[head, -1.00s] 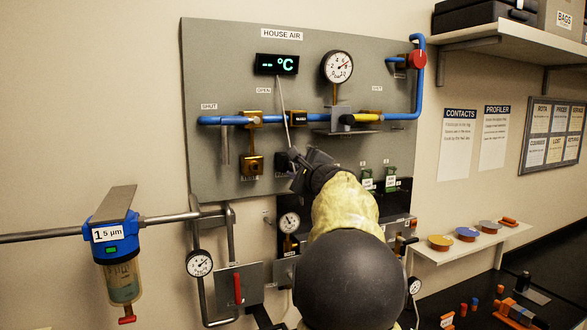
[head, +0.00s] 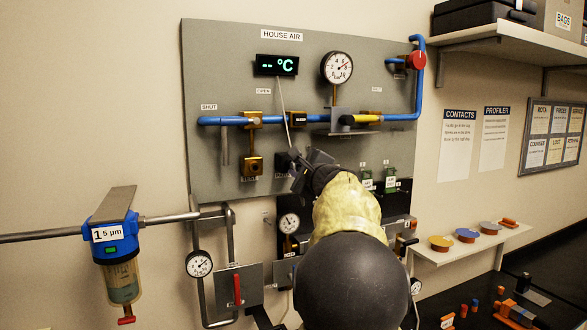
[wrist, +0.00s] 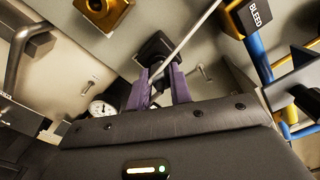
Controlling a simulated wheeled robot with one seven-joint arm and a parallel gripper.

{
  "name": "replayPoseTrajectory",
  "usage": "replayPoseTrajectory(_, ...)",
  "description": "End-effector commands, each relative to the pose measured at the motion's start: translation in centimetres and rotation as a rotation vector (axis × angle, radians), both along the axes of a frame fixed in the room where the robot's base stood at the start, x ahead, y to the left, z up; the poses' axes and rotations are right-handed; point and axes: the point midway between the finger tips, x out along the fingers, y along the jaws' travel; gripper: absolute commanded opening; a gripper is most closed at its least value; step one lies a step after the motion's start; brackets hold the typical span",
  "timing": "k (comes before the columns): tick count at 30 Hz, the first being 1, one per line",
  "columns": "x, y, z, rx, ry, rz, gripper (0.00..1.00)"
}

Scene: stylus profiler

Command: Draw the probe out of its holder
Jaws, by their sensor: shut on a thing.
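The temperature display (head: 276,65) reads "-- °C" at the upper left of the panel. A thin pale lead (head: 285,110) runs down from it to my gripper (head: 299,163). The dark holder (head: 282,163) is on the panel just left of my jaws. In the wrist view the holder (wrist: 157,46) is just beyond the purple fingertips, and the lead (wrist: 190,45) slants down between them. My gripper (wrist: 161,78) is shut on the probe at the lead's end. The fingers hide most of the probe, and I cannot tell whether its tip is still inside the holder.
A blue pipe (head: 225,120) with brass fittings crosses the panel above my gripper. A brass fitting (head: 252,165) is left of the holder, and green-fronted blocks (head: 390,178) are to the right. A pressure gauge (head: 289,222) is below.

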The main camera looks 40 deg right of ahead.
Motion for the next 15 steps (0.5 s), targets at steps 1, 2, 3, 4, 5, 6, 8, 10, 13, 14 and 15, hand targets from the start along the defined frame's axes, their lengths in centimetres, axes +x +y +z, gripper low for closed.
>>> replayPoseTrajectory(1,-0.09,0.01,-0.06,0.0,0.0,0.0,0.0)
replayPoseTrajectory(2,-0.14,0.04,-0.07,0.0,0.0,0.0,0.0)
replayPoseTrajectory(3,-0.19,0.05,-0.06,0.0,0.0,0.0,0.0)
replayPoseTrajectory(4,-0.24,0.06,-0.06,-0.001,0.0,0.0,0.0)
replayPoseTrajectory(5,-0.28,0.06,-0.07,-0.001,0.0,0.0,0.0)
replayPoseTrajectory(6,-0.35,0.08,-0.07,-0.001,0.0,0.0,0.0)
replayPoseTrajectory(8,-0.44,0.1,-0.07,-0.001,0.0,0.0,0.0)
replayPoseTrajectory(10,-0.54,0.13,-0.08,-0.001,0.0,0.0,0.0)
replayPoseTrajectory(13,-0.64,0.15,-0.06,-0.001,0.001,0.0,0.0)
replayPoseTrajectory(14,-0.65,0.16,-0.05,-0.001,0.001,0.0,0.0)
replayPoseTrajectory(15,-0.66,0.16,-0.05,-0.001,0.001,0.0,0.0)
